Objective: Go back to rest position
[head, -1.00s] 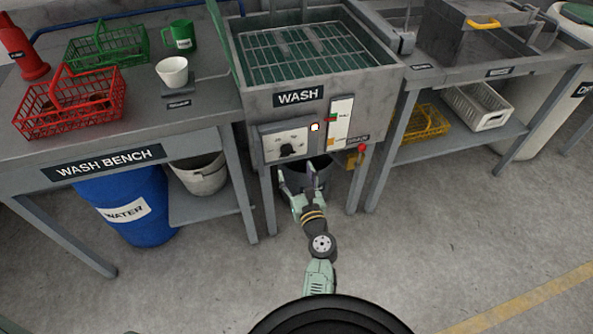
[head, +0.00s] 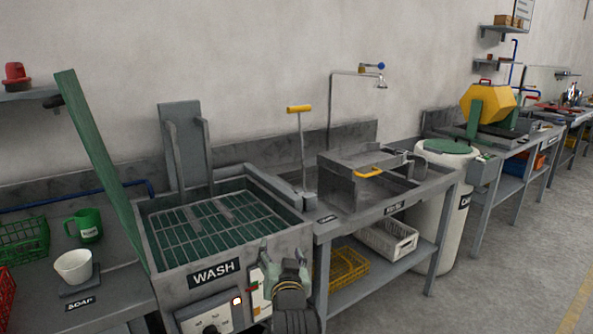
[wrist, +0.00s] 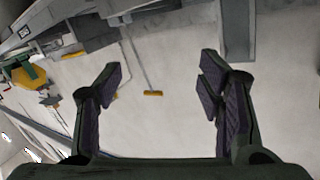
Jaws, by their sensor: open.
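My gripper (head: 283,262) is raised in front of the wash station (head: 262,243), at its front right corner in the head view. The wrist view shows its two fingers spread wide apart, with my gripper (wrist: 163,90) open and nothing between the fingertips. The wrist view looks toward the wall, tilted. A yellow-handled lever (wrist: 152,93) appears there in the background, between the fingers. My gripper hides part of the wash station's front panel.
The wash bench with a white cup (head: 73,266) and green mug (head: 87,225) is at left. A rinse sink (head: 350,190), white bin (head: 448,220) and yellow tumbler (head: 487,103) stand to the right. A tall green lid (head: 100,165) stands up at the wash station's left. Floor at the right is clear.

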